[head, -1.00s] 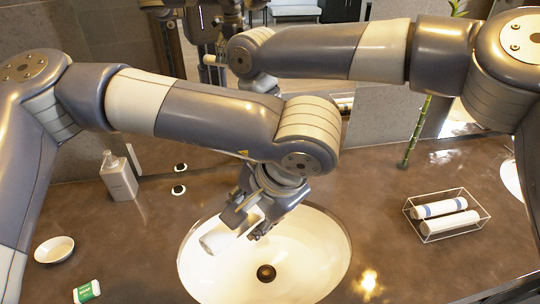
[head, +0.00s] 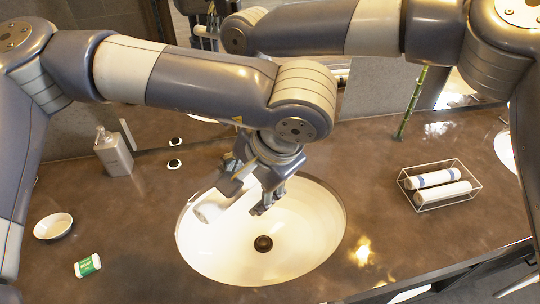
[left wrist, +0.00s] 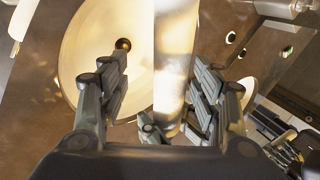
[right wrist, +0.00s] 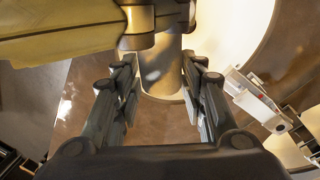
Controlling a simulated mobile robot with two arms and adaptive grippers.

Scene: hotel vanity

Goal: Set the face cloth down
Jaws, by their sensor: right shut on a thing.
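The face cloth (head: 209,211) is a white roll, held tilted above the left part of the white sink basin (head: 320,232). It also shows in the left wrist view (left wrist: 174,60) and the right wrist view (right wrist: 160,75). My left gripper (head: 255,197) is over the basin beside the roll; in its wrist view (left wrist: 160,85) the fingers stand apart around the cloth, with a gap on the left side. My right gripper (right wrist: 158,85) is shut on the cloth in its wrist view. In the head view it is hidden behind my left arm.
A wire basket (head: 408,186) with two rolled cloths stands at the right. A soap dispenser (head: 113,155), a small white dish (head: 53,226) and a green-white box (head: 87,265) are at the left. A bamboo stalk (head: 411,105) stands at the back. The counter between sink and basket is clear.

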